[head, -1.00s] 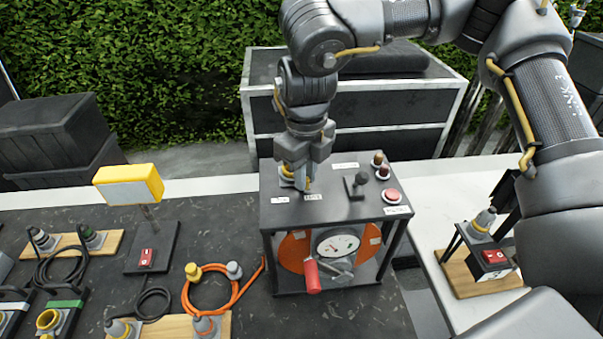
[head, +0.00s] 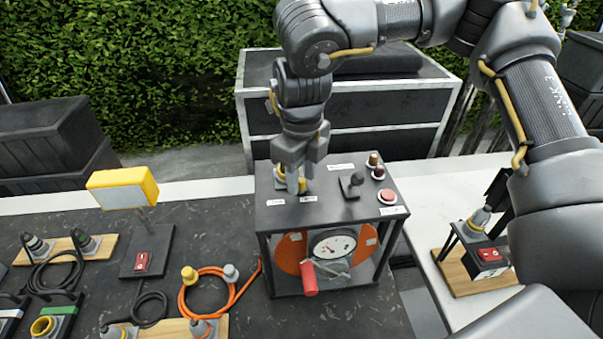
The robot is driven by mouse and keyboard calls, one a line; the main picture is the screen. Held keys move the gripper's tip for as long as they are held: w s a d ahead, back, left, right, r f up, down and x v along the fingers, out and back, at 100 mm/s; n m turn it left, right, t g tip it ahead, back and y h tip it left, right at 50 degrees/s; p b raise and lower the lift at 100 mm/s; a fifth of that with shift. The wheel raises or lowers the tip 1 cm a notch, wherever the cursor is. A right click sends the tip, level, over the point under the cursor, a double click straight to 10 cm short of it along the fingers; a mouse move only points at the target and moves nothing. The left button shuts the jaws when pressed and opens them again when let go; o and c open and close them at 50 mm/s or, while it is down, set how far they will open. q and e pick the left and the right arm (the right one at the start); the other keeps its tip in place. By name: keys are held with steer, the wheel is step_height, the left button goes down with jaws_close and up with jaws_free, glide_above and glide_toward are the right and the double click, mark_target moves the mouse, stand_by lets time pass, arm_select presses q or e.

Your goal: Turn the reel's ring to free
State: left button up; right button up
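The reel (head: 289,252) is an orange disc inside a black open-sided frame box, with a white dial (head: 333,243) and a red crank handle (head: 309,280) at its front. The box's black top plate (head: 325,206) carries small white labels, a lever and buttons. A small yellow ring (head: 281,174) shows partly at the plate's back left, mostly hidden by my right gripper. My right gripper (head: 297,184) points straight down there, its fingertips close around or beside the yellow part. I cannot tell whether they grip it. My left gripper is not in view.
A black lever (head: 351,185) and a red button (head: 388,196) stand right of the gripper on the plate. Left on the dark table are a yellow lamp (head: 123,187), a coiled orange cable (head: 187,300) and connectors. A wooden stand with a red switch (head: 489,255) is at the right.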

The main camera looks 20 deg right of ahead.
mark_target(302, 179)
steer(key=shift+r, duration=0.15)
step_height(302, 179, up, 10)
steer(key=b, duration=0.2)
steer(key=shift+r, duration=0.25)
